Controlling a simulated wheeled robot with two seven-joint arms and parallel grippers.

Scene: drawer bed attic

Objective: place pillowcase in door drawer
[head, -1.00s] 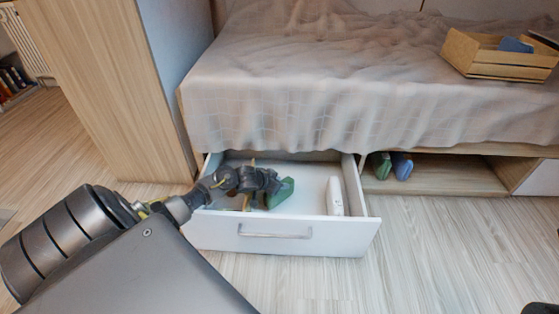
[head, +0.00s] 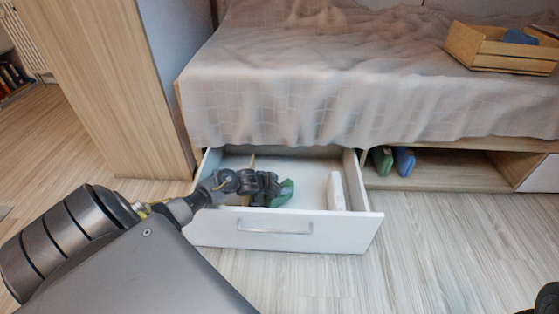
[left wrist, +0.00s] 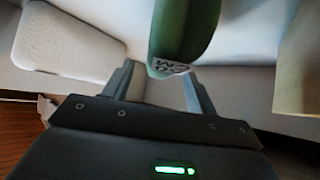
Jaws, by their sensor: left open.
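The drawer (head: 275,235) under the bed is pulled out. A green object (head: 287,188) is in it, at my left gripper (head: 280,190). In the left wrist view the green object (left wrist: 185,32), with white lettering on its end, stands between the spread fingertips of my left gripper (left wrist: 160,80). The fingers look apart from it, and its far end is out of view. I cannot tell whether this is the pillowcase. My right gripper is not in view; only a dark piece shows at the lower right corner of the head view.
A white box-like item (head: 336,190) lies at the drawer's right side. Another green item (head: 382,159) and a blue item (head: 404,160) stand in the open shelf (head: 450,178). A wooden crate (head: 500,57) sits on the bed. A wooden cabinet (head: 110,85) flanks the drawer's left.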

